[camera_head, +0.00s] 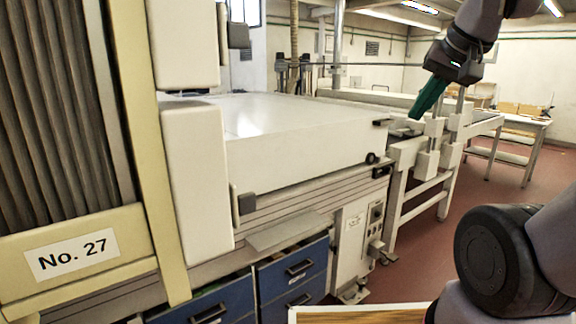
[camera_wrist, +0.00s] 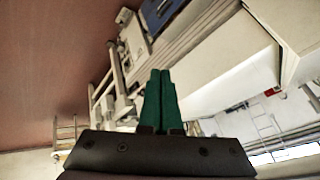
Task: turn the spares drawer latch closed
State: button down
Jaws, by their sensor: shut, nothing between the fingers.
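Blue drawers (camera_head: 292,268) with dark handles sit low under the machine in the head view. Blue drawer fronts (camera_wrist: 160,12) also show at the top of the wrist view. I cannot make out which one is the spares drawer, and I cannot pick out its latch. My gripper (camera_head: 416,113) has green fingers and is raised at the upper right of the head view, well above and to the right of the drawers. In the wrist view its fingers (camera_wrist: 160,74) lie side by side, shut with nothing between them, touching nothing that I can see.
The large white machine housing (camera_head: 300,135) stands between the gripper and the left side. A control panel (camera_head: 358,240) is right of the drawers. A conveyor frame (camera_head: 425,180) stands behind. A wood-topped surface (camera_head: 360,314) is at the bottom edge. Red floor is clear at right.

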aim_at(334, 247)
jog(key=i+l+u, duration=0.15)
jog(key=l, duration=0.2)
jog(key=i+l+u, duration=0.1)
jog(key=l, duration=0.3)
jog(key=i+l+u, duration=0.1)
jog(key=l, duration=0.25)
jog(key=i+l+u, duration=0.15)
jog(key=l, duration=0.2)
jog(key=l+u, duration=0.1)
jog(key=l, duration=0.3)
jog(key=i+l, duration=0.1)
jog(key=i, duration=0.05)
